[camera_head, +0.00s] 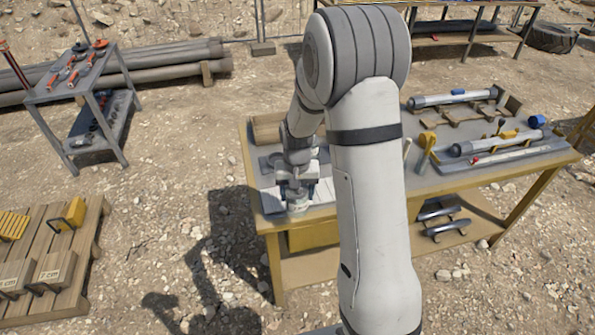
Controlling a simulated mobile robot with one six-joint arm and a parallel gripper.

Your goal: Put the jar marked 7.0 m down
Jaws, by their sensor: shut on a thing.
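My gripper (297,190) points down over the left end of the wooden workbench (435,184). It is shut on a small pale jar (297,205), which shows just below the fingers. No marking on the jar can be read here, so I cannot tell if it is the one marked 7.0 m. Its base is close to the bench top near the front edge. I cannot tell whether it touches. White sheets (322,192) lie beside it. My arm hides the middle of the bench.
Grey tubes (450,98) with yellow clamps and a yellow-handled tool (427,146) occupy the bench's right part. A tool cart (88,95) stands at back left. A wooden pallet (83,232) with labelled blocks lies at lower left. Gravel between is clear.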

